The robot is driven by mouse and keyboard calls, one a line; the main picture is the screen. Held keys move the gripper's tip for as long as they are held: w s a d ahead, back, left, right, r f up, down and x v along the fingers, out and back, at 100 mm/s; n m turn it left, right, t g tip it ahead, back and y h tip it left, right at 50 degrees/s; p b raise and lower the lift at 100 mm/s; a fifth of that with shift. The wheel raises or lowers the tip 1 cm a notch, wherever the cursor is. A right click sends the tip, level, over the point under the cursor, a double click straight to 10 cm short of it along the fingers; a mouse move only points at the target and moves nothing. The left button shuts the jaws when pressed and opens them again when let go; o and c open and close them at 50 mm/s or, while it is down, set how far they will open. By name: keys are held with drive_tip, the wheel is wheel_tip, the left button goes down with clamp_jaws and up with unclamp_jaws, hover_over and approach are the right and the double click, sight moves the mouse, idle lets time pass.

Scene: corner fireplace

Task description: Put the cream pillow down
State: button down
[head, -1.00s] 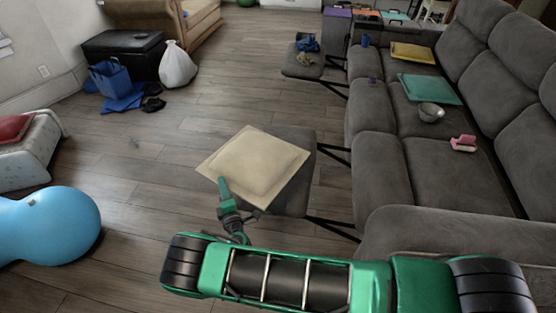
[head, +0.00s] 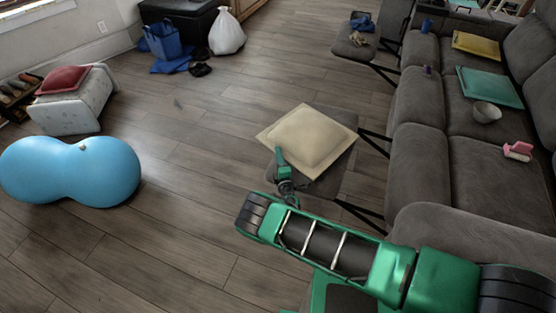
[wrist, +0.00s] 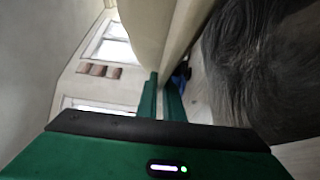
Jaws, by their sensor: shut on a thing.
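The cream pillow (head: 308,138) is a square cushion near the middle of the head view. It lies over a dark grey footrest (head: 328,183), whose near part shows below the pillow. I cannot tell whether the pillow touches it. My green gripper (head: 281,158) is shut on the pillow's near left edge. In the wrist view, the fingers (wrist: 162,97) meet at the edge of the cream pillow (wrist: 150,30), with dark grey upholstery (wrist: 260,60) close on the right.
A grey sofa (head: 415,160) runs along the right, holding a teal pillow (head: 488,87), a yellow pillow (head: 477,46), a bowl (head: 487,112) and a pink item (head: 517,151). A blue peanut ball (head: 70,170) is at left. The floor between is clear.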

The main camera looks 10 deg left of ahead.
drive_tip(key=shift+f, duration=1.5)
drive_tip(key=c, duration=1.9)
unclamp_jaws()
drive_tip(key=v, duration=1.2)
